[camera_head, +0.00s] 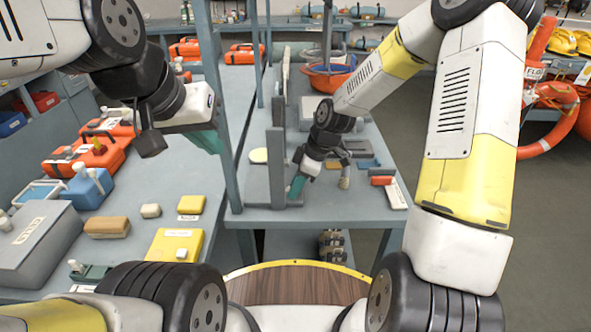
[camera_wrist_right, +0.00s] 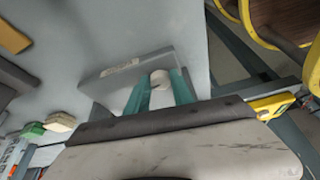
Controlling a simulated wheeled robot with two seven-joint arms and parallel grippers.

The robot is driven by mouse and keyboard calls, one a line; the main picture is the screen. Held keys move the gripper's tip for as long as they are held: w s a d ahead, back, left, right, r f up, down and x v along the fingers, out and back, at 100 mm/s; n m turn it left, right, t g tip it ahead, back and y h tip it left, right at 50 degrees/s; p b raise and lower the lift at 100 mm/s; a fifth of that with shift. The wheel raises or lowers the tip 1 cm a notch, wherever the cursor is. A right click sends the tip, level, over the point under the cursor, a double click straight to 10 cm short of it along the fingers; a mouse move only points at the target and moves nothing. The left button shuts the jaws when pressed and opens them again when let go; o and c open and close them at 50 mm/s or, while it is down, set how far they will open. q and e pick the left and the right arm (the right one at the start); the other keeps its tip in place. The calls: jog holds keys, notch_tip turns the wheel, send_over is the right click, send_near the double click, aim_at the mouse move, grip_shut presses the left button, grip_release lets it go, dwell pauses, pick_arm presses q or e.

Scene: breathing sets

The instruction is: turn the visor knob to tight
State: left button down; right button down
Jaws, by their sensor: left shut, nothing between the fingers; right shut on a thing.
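My right gripper (camera_head: 297,187) reaches down beside a grey upright stand (camera_head: 277,165) on the far bench. In the right wrist view its teal fingers (camera_wrist_right: 160,92) are shut on a small whitish round knob (camera_wrist_right: 160,78). This knob sits in front of a grey plate with a pale label (camera_wrist_right: 121,67), whose words are too small to read. The knob's mark or turn position cannot be made out, and the fingers hide its sides. My left gripper (camera_head: 208,138) is shut and empty, held above the left bench, well apart from the stand.
Orange cases (camera_head: 85,155), a grey box (camera_head: 38,240) and yellow blocks (camera_head: 174,244) lie on the left bench. A pale round disc (camera_head: 259,156) is left of the stand. An orange bowl (camera_head: 330,78) stands behind. A white-and-red item (camera_head: 396,195) lies near the bench's right edge.

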jog(key=shift+s+a+m+t, duration=0.15)
jog(key=shift+m+t, duration=0.55)
jog(key=shift+m, duration=1)
jog(key=c, duration=1.4)
grip_release()
jog(key=shift+r, duration=0.1)
jog(key=v, duration=0.7)
jog(key=shift+s+r, duration=0.1)
jog(key=shift+r, duration=0.2)
jog(key=shift+h, duration=0.3)
